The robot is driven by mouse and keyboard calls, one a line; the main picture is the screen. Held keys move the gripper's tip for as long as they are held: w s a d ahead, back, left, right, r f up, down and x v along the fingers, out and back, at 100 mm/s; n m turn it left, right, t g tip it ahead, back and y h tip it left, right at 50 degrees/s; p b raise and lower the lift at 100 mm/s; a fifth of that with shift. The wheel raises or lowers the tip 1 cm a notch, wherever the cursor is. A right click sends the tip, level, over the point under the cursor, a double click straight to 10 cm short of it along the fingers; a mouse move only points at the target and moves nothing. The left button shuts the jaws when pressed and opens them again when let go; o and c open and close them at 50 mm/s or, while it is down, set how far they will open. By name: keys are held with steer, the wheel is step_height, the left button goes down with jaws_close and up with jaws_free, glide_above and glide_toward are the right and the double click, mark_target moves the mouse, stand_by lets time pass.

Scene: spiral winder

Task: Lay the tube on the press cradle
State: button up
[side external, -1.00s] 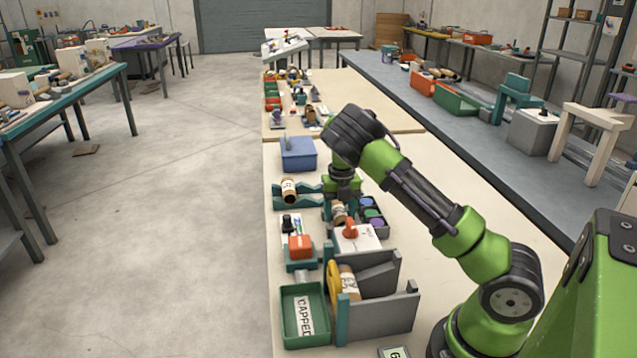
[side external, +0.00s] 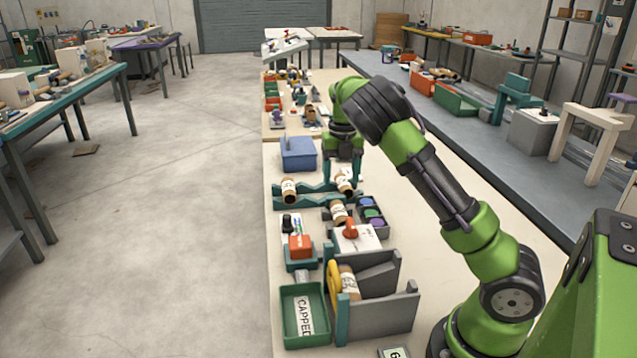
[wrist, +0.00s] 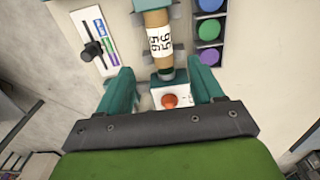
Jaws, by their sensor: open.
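A brown tube (wrist: 160,45) with a white numbered label lies on small grey supports (wrist: 170,64) between a slider panel and a colour-button panel. It also shows in the side view (side external: 339,212), just behind the white box (side external: 357,240) with a red knob (side external: 350,229), which appears to be the press. My gripper (side external: 342,178) is raised above, fingers spread and pointing down. In the wrist view my gripper (wrist: 163,85) is open and empty, its teal fingers on either side of the tube's near end and the red knob (wrist: 170,101), apart from both.
A teal rack (side external: 316,196) behind holds a left tube (side external: 289,189) and a right tube (side external: 345,181). A blue bin (side external: 299,153) stands behind it. The slider panel (wrist: 96,42) is left, the colour buttons (wrist: 209,29) right. A green tray (side external: 303,318) and grey winder (side external: 382,310) stand in front.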

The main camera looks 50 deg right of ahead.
steer(key=s+a+r+m+t, duration=0.2)
steer(key=s+a+r+m, duration=0.1)
steer(key=s+a+m, duration=0.3)
steer(key=s+a+r+m+t+y, duration=0.1)
steer(key=s+a+r+m, duration=0.3)
steer(key=a+m, duration=0.6)
steer(key=s+a+r+m+t+y, duration=0.1)
steer(key=s+a+r+m+t, duration=0.2)
steer(key=s+a+m, duration=0.5)
steer(key=m+t, duration=0.1)
steer(key=m, duration=0.6)
steer(key=shift+s+r, duration=0.25)
steer(key=shift+r, duration=0.15)
steer(key=shift+o, duration=0.2)
